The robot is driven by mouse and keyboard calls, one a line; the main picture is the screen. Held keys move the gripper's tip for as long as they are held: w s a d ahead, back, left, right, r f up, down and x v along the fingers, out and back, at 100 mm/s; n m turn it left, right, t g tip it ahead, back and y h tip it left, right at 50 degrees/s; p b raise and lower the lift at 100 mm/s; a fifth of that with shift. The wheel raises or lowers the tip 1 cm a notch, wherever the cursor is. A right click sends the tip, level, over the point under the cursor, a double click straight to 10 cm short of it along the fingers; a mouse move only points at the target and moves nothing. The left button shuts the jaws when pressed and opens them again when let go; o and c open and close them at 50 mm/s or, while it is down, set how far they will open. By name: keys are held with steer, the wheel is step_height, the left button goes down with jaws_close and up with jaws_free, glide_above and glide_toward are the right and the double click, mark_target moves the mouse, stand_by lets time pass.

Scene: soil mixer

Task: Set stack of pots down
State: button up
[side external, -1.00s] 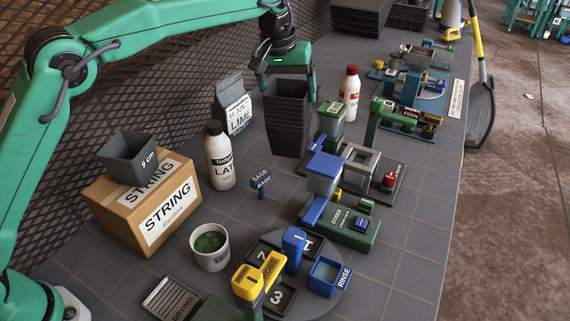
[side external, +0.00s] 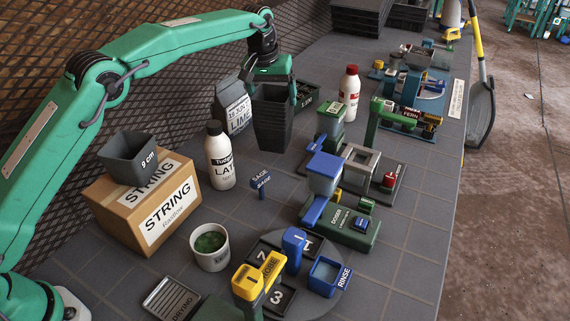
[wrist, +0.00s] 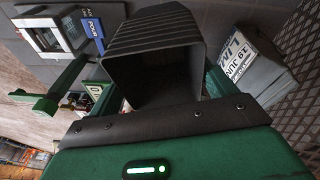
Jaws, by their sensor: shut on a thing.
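The stack of pots (side external: 272,122) is a tall column of dark grey square pots, upright on or just above the tiled bench; I cannot tell whether its base touches. My gripper (side external: 271,86) is shut on the stack's top rim from above. In the wrist view the stack (wrist: 155,40) sits between the jaws, its open mouth facing the camera and several rims showing along its side.
The grey LIME bag (side external: 236,105) stands close at the stack's left. A dark green tray (side external: 307,97) lies behind it at the right. The red-capped white bottle (side external: 349,93) and green-lidded device (side external: 331,120) are to the right. Bare bench lies in front.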

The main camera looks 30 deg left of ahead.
steer(key=shift+w+a+f, duration=0.55)
steer(key=shift+w+a, duration=0.1)
steer(key=shift+a, duration=0.1)
steer(key=shift+s+x, duration=0.2)
steer(key=shift+x, duration=0.8)
steer(key=shift+s+x, duration=0.2)
steer(key=shift+x, duration=0.75)
steer(key=shift+f, duration=0.15)
steer(key=o, duration=1.8)
steer(key=shift+f, duration=0.1)
steer(key=shift+c, duration=0.2)
steer(key=v, duration=1.2)
